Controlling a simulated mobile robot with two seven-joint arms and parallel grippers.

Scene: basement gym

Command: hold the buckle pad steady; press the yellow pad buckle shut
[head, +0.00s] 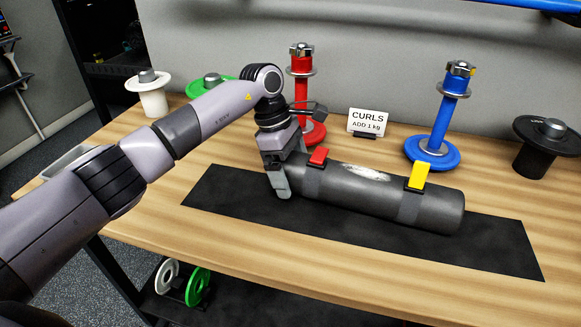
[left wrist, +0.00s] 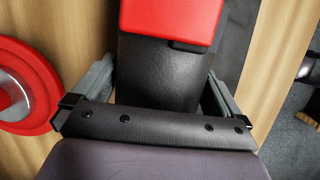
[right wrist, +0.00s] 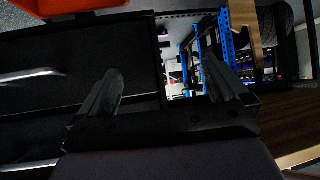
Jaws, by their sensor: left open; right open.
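The buckle pad (head: 375,197) is a dark grey cylinder lying on a black mat (head: 500,245) on the wooden table. A yellow buckle (head: 418,176) stands up tilted near its right end, above a dark strap. A red buckle (head: 319,156) sits near its left end, lower against the pad; it is large in the left wrist view (left wrist: 172,20). My left gripper (head: 281,185) is open around the pad's left end, with fingers on either side of it in the left wrist view (left wrist: 160,95). My right gripper (right wrist: 168,95) is open and empty, away from the pad and outside the head view.
A red stand (head: 301,90) is close behind my left gripper. A blue stand (head: 440,120) is behind the yellow buckle. A "CURLS ADD 1 kg" sign (head: 368,123) stands between them. A black weight holder (head: 545,148) is at the far right. The table front is clear.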

